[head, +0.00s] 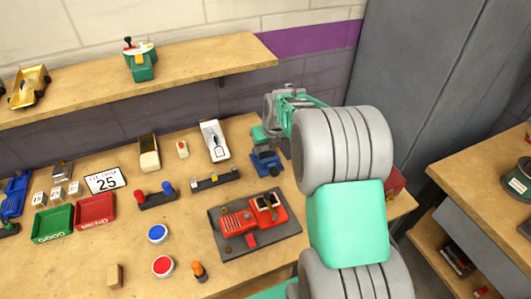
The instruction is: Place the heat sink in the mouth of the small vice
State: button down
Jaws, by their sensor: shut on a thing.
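The small vice (266,163) is blue and stands on the workbench, near the back and right of the middle. My gripper (266,146) is directly above the vice, pointing down, with its tips close to the vice's top. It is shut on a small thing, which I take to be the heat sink. The held thing is too small and too covered by my gripper to make out its shape or tilt. I cannot tell whether it touches the vice or lies between its jaws. My arm hides the bench just right of the vice.
A black holder (215,181) stands left of the vice. A grey mat (288,238) with a red device (235,223) lies in front. A white-topped tool (214,140) lies behind left. A shelf (200,75) runs above the bench's back. A grey cabinet (425,80) stands right.

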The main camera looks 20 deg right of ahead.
jog(key=shift+s+a+f, duration=0.15)
jog(key=shift+f, duration=0.2)
jog(key=shift+s+r, duration=0.15)
jog(key=shift+d+f, duration=0.2)
jog(key=shift+d, duration=0.1)
jog(key=c, duration=0.7)
grip_release()
jog(key=shift+a, duration=0.1)
jog(key=shift+r, duration=0.1)
